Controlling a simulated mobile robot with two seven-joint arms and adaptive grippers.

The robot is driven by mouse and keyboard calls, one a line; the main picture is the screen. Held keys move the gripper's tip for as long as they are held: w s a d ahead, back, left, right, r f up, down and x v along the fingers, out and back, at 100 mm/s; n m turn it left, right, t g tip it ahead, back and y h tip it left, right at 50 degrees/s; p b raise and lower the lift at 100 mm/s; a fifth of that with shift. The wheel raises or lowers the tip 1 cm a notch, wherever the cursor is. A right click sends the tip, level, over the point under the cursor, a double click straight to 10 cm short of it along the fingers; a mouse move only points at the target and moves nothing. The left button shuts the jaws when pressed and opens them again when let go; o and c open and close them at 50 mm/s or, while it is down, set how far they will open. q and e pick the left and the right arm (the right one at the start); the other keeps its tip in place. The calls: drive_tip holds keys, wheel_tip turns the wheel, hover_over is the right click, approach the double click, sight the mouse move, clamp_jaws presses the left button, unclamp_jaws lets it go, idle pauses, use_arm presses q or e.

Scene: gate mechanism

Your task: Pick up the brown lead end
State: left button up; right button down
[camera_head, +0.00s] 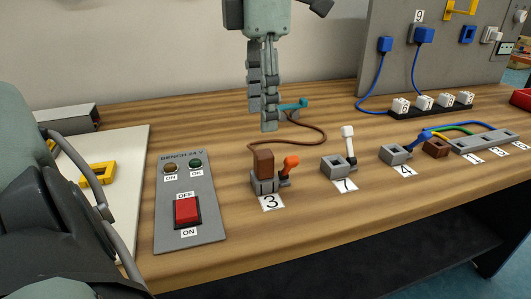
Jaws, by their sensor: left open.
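A brown block (264,162), which looks like a lead end, stands upright at the grey terminal (265,184) labelled 3. A thin brown lead (318,132) loops on the bench behind it, and part of it passes out of sight behind my gripper. My left gripper (262,118) points down from the top middle, open and apart from the brown block, above and behind it in the picture. Its fingers overlap in this view and I see nothing between them. My right gripper is not in view.
An orange lever (290,164) stands beside terminal 3. A teal piece (295,105) shows behind my fingers. Terminal 7 (338,167) with a white lever and terminal 4 (396,154) stand to the right. A switch panel (188,228) lies at left. The front bench strip is clear.

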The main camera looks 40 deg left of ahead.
sight(264, 152)
use_arm(q)
drive_tip(key=f, duration=0.7)
drive_tip(key=shift+s+d+f, duration=0.15)
drive_tip(key=shift+d+f, duration=0.1)
drive_tip(key=shift+d, duration=0.1)
clamp_jaws()
